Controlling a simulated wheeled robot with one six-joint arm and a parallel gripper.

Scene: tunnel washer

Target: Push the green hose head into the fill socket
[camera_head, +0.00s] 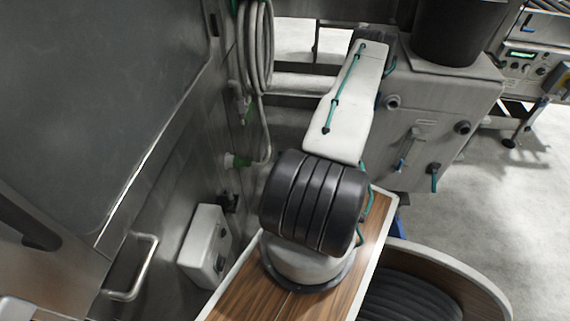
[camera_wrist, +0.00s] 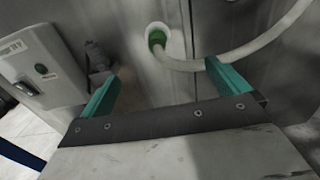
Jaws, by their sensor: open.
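The green hose head (camera_head: 237,160) is at the steel wall in the head view, with the pale hose curving up from it. In the wrist view the green hose head (camera_wrist: 156,39) sits at a pale round socket rim (camera_wrist: 164,29), and the hose (camera_wrist: 235,55) runs off to the right. I cannot tell how deep the head sits in the fill socket. My gripper (camera_wrist: 162,68) is open in the wrist view, its two teal fingers apart, the hose head above the gap between them. Nothing shows between the fingers. The gripper is not visible in the head view.
A coiled hose (camera_head: 257,50) hangs on the wall above. A metal handle (camera_head: 139,268) is at lower left. Open floor lies at right.

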